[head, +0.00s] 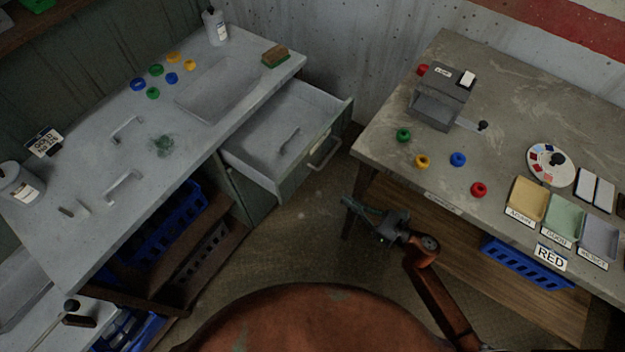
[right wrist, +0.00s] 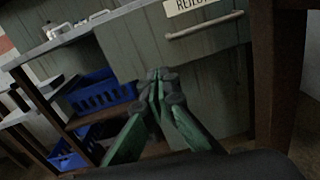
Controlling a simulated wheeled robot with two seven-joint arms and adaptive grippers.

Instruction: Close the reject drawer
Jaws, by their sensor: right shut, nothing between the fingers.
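The reject drawer (head: 285,135) is pulled out from the left workbench, with a slim grey item lying inside. Its bar handle (head: 326,152) is on the front panel. The right wrist view shows the drawer front (right wrist: 185,18) with part of a white label and the handle (right wrist: 205,26). My right gripper (head: 352,207) is below and right of the drawer front in the head view, apart from it. In the right wrist view its green fingers (right wrist: 158,76) are together and empty, lower than the handle. My left gripper is out of view.
The left workbench (head: 100,215) carries several coloured rings, bottles and a brush. Blue crates (head: 165,225) sit on its lower shelf. The right table (head: 385,140) holds a grey device (head: 440,105), rings and trays; its leg stands close to my right gripper. Floor shows between the benches.

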